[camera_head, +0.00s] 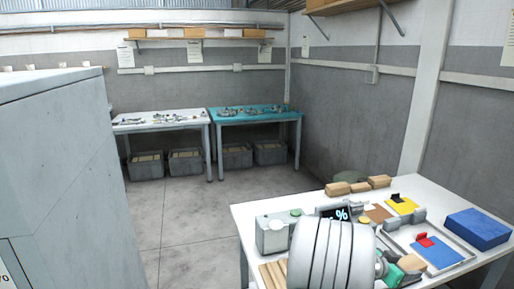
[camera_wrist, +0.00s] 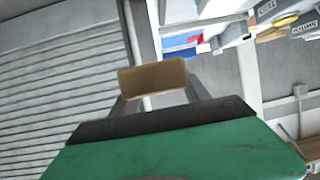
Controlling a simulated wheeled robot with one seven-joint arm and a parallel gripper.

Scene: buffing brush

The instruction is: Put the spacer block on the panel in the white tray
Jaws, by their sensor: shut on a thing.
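In the wrist view my gripper (camera_wrist: 157,92) is shut on a tan block (camera_wrist: 152,77), which I take to be the spacer block, held between the fingertips. In the head view the block (camera_head: 411,263) shows beside my green gripper (camera_head: 396,272), partly behind my arm, at the near side of the table. The white tray (camera_head: 462,243) lies to the right of it, holding a blue panel (camera_head: 440,257) with a red piece (camera_head: 425,241) on it. The block appears apart from the panel. Whether it is above the table is unclear.
The white table (camera_head: 255,208) also holds a big blue box (camera_head: 478,227) at right, a yellow panel (camera_head: 401,206), a brown panel (camera_head: 379,214), several tan blocks at the back and a grey device (camera_head: 272,233) at left. My arm hides the near middle.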

